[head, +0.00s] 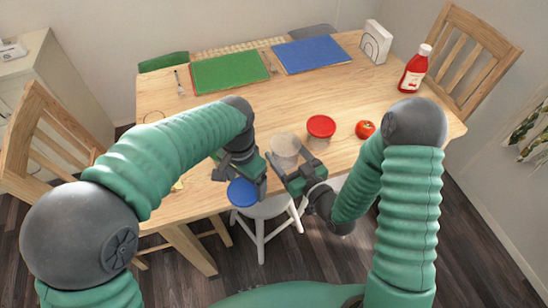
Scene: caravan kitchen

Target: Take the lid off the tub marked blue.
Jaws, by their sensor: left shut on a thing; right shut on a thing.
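A round blue lid (242,193) is held in my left gripper (243,178), beyond the table's front edge and above a white stool. A clear, whitish tub (285,144) without a lid on it stands at the front of the table. My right gripper (289,170) is shut on this tub from its near side. The lid is apart from the tub, to its lower left. Any marking on the tub is too small to read or hidden. A second tub with a red lid (321,126) stands to the right, behind the tub I hold.
A tomato (365,129) and a ketchup bottle (414,72) stand to the right on the wooden table (340,90). A green mat (229,73) and a blue mat (312,54) lie at the back. A white stool (263,210) is below. Something green is partly hidden behind my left gripper.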

